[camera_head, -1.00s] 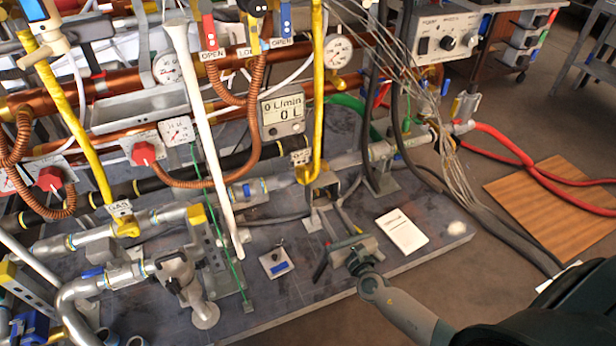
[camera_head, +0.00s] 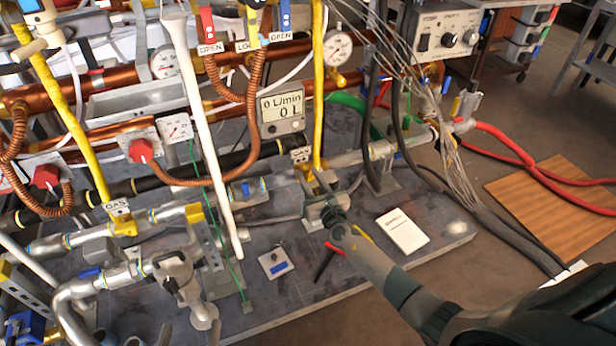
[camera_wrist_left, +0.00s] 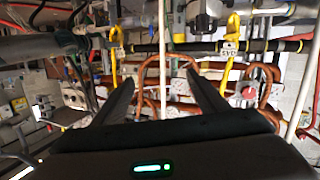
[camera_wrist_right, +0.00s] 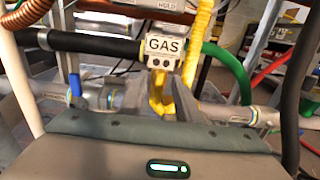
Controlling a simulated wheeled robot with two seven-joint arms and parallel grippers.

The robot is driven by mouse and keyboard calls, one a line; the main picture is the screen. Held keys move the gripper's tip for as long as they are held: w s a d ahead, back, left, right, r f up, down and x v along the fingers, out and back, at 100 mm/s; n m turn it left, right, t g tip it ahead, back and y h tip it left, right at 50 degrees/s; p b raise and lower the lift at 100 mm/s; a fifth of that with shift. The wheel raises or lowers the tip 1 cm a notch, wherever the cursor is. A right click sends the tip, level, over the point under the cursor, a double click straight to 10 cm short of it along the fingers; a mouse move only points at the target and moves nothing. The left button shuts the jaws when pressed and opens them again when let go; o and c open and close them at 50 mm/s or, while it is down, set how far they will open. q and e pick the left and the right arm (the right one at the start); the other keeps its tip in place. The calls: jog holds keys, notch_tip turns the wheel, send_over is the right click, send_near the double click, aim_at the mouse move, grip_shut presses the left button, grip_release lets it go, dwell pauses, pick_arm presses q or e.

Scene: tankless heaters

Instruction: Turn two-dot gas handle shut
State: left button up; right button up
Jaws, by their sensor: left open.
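A yellow gas handle (camera_wrist_right: 160,98) sits on a silver pipe below a white GAS tag (camera_wrist_right: 163,50) in the right wrist view. In the head view my right gripper (camera_head: 322,190) is at the pipe below this tag. My left gripper (camera_wrist_left: 161,82) is open and empty, facing copper and yellow pipes; I cannot make it out in the head view.
Another GAS tag (camera_head: 117,207) with a yellow fitting is further left. A white pole (camera_head: 205,125) stands between the two tags. Red-handled pliers (camera_head: 325,262), a white booklet (camera_head: 402,231) and a small plate (camera_head: 275,263) lie on the base. Wires hang at right.

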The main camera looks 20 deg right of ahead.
pick_arm(q)
jog(key=shift+d+r+t, duration=0.1)
jog(key=shift+r+t, duration=0.3)
jog(key=shift+r, duration=0.15)
pick_arm(e)
jog(key=shift+w, duration=0.6)
grip_shut()
pick_arm(q)
jog(key=shift+w, duration=0.1)
